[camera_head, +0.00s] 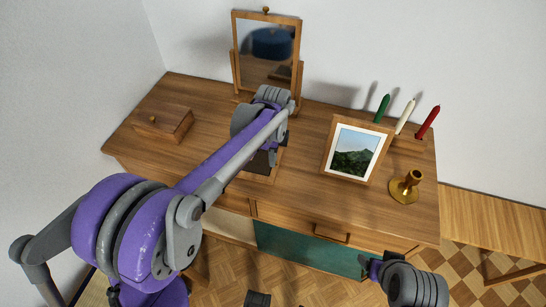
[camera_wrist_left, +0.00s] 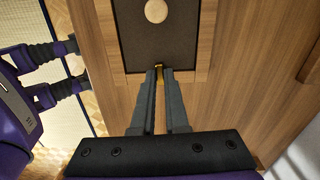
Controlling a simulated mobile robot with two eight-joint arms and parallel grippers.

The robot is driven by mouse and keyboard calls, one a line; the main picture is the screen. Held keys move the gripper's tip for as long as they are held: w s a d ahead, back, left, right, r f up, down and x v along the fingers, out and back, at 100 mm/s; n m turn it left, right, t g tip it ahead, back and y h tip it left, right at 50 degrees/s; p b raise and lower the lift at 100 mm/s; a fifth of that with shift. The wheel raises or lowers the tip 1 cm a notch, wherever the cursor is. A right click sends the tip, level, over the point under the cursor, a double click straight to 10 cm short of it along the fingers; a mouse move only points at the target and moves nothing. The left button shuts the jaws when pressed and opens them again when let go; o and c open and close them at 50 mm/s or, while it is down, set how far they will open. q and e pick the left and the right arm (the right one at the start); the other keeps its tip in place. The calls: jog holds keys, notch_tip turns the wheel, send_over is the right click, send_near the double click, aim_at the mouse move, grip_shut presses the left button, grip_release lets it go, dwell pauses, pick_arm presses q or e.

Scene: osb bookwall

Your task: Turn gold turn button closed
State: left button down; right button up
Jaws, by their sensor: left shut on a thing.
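The gold turn button (camera_wrist_left: 159,70) shows in the left wrist view at the edge of a dark panel (camera_wrist_left: 140,48) set in a wooden frame (camera_wrist_left: 204,45). My left gripper (camera_wrist_left: 161,75) is shut on the button, with a fingertip on each side of it. The fingertips hide much of it, so its exact angle cannot be told. In the head view my left gripper (camera_head: 272,157) reaches down over the frame (camera_head: 258,178) lying on the desk, and my arm covers much of it. My right gripper (camera_head: 366,265) is at the lower right, before the desk front; its jaws are unclear.
A mirror (camera_head: 268,55) stands behind my left arm. A small wooden box (camera_head: 162,125) is at the left. A framed landscape picture (camera_head: 357,150), a brass candlestick (camera_head: 407,187) and green, white and red candles (camera_head: 404,116) are at the right. Free desktop lies between frame and picture.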

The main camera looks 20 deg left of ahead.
pick_arm(q)
jog(key=shift+m, duration=0.3)
jog(key=c, duration=0.9)
grip_release()
jog(key=shift+r, duration=0.1)
notch_tip(320, 180, up, 11)
jog(key=shift+f+p, duration=0.2)
jog(key=shift+p, duration=0.3)
